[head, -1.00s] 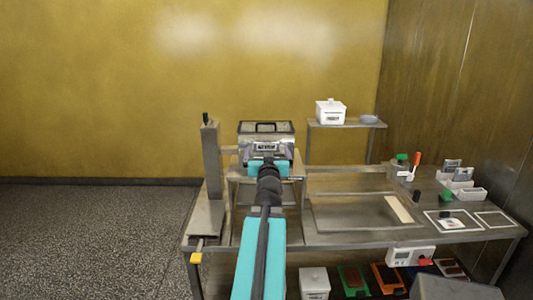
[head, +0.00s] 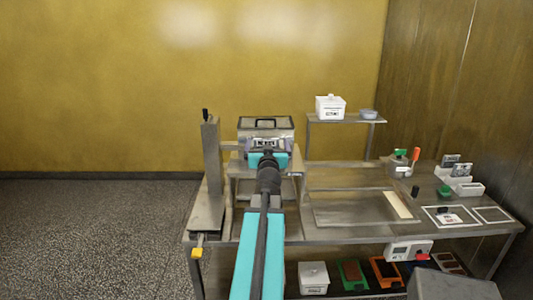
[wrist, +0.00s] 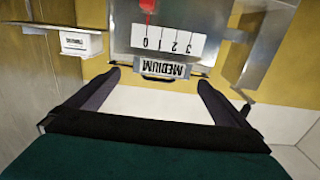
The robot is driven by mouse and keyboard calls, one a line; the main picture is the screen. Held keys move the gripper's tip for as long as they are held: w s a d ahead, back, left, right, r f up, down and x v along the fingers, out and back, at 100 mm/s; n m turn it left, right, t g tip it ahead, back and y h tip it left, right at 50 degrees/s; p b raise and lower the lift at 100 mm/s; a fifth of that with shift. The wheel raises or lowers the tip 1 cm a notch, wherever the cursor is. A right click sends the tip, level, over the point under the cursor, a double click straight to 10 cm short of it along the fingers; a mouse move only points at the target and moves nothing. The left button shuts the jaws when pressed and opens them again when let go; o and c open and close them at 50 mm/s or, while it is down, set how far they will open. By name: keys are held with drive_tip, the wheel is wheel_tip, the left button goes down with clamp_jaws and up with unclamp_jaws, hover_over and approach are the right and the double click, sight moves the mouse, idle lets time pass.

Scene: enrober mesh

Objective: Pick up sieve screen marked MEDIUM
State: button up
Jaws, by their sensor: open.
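The sieve screen marked MEDIUM shows in the wrist view as a dark-framed label tab (wrist: 163,70), upside down in the picture, at the front of a metal housing (wrist: 215,20). The rest of the screen is hidden. My gripper (wrist: 159,82) is open, one finger to each side of the tab. The fingers look apart from it, with nothing between them. The label cannot be read there.
A number scale and red pointer (wrist: 147,6) sit beside the tab. A grey post (head: 210,165) stands left of the box. A raised shelf (head: 345,120) holds a white lidded box (head: 330,107). The bench's right side (head: 440,240) carries small bins and cards.

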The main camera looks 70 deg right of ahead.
sight(267, 140)
drive_tip(key=shift+p+x, duration=0.85)
drive_tip(key=shift+x, duration=1.7)
drive_tip(key=shift+w, duration=0.1)
drive_tip(key=shift+a, duration=0.1)
drive_tip(key=c, duration=1.5)
drive_tip(key=shift+o, duration=0.2)
wheel_tip(267, 140, up, 8)
drive_tip(key=shift+f+p, duration=0.15)
drive_tip(key=shift+p, duration=0.7)
drive_tip(key=shift+r, duration=1.1)
